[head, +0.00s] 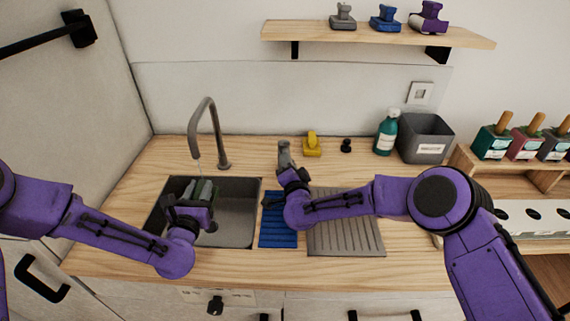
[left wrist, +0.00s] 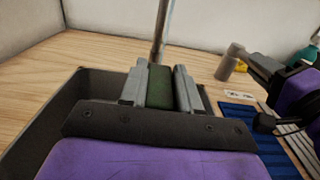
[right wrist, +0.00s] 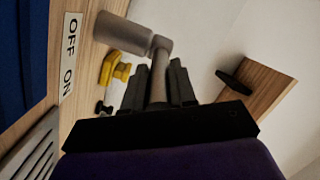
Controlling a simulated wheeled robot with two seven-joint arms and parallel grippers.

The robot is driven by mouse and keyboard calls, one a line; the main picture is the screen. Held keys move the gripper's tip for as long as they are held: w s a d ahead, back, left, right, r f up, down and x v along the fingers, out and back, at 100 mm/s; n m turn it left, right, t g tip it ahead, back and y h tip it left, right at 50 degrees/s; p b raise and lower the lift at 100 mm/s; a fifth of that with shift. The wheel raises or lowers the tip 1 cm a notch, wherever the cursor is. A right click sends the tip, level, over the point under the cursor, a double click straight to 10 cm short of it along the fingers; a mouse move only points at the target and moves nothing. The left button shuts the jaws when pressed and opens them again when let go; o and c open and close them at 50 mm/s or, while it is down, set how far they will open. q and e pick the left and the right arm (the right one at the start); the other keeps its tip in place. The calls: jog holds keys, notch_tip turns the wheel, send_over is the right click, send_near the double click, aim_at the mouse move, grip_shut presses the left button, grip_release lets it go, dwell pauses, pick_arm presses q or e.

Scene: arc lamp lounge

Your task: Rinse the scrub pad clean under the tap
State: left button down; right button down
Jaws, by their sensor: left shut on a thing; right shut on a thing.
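The dark green scrub pad (left wrist: 160,86) is clamped between the fingers of my left gripper (left wrist: 160,75). In the head view my left gripper (head: 202,190) is over the sink (head: 238,205), below the spout of the grey tap (head: 217,128). A thin pale stream seems to run from the spout towards the pad. My right gripper (head: 287,167) is shut on a grey tap lever (head: 284,153) right of the tap. The lever (right wrist: 128,35) also shows in the right wrist view, beside an OFF/ON label (right wrist: 69,55). The pad's lower part is hidden.
A blue mat (head: 278,222) and a grey ribbed drainer (head: 350,245) lie right of the sink. A yellow object (head: 312,145), a small black knob (head: 346,145), a teal bottle (head: 386,134) and a grey bin (head: 424,137) stand behind. A wooden shelf (head: 375,37) hangs above.

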jog(key=c, duration=0.9)
grip_release()
jog(key=shift+s, duration=0.15)
jog(key=s, duration=0.4)
jog(key=s+d, duration=0.1)
jog(key=s, duration=0.2)
jog(key=s+d, duration=0.1)
jog(key=s, duration=0.3)
jog(key=shift+s, duration=0.3)
